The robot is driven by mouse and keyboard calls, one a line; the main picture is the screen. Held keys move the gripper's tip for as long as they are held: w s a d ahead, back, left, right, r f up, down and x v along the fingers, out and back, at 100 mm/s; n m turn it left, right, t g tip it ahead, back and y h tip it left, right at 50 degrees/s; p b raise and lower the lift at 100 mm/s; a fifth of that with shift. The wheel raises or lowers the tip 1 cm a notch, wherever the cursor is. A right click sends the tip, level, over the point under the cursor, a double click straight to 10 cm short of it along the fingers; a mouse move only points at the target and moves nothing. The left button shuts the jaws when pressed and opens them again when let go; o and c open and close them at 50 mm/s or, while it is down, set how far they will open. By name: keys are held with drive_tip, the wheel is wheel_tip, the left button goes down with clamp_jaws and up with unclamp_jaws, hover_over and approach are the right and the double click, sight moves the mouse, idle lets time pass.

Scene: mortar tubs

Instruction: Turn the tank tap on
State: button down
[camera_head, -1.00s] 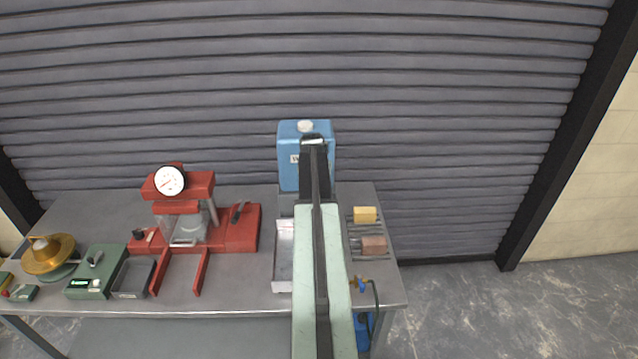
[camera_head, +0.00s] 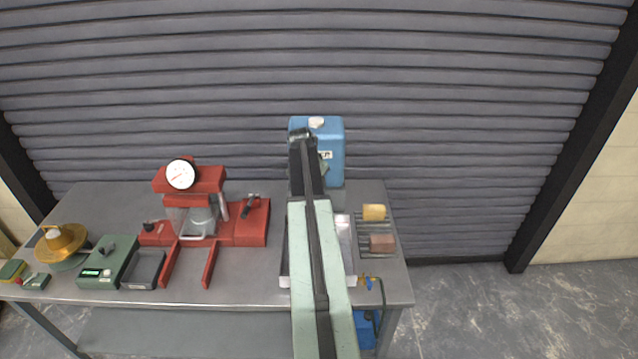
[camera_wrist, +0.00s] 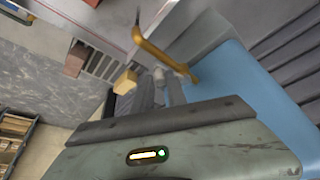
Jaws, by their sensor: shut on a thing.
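The blue tank (camera_head: 334,165) stands at the back right of the table, and it also fills the right part of the wrist view (camera_wrist: 240,85). Its brass tap (camera_wrist: 155,50) shows in the wrist view as a bent yellow pipe. In the head view my arm hides the tap. My gripper (camera_wrist: 167,78) is at the tank's front, its fingertips closed at the near end of the brass tap. The exact grip is small and partly hidden by the gripper body.
A pale tray (camera_head: 345,235) lies under my arm. A red press (camera_head: 245,222) stands left.

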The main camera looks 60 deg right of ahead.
drive_tip(key=c, duration=1.4)
unclamp_jaws()
drive_tip(key=shift+o, duration=0.2)
drive_tip(key=p+v, duration=0.7)
drive_tip(key=shift+r, duration=0.4)
drive_tip(key=shift+a, duration=0.15)
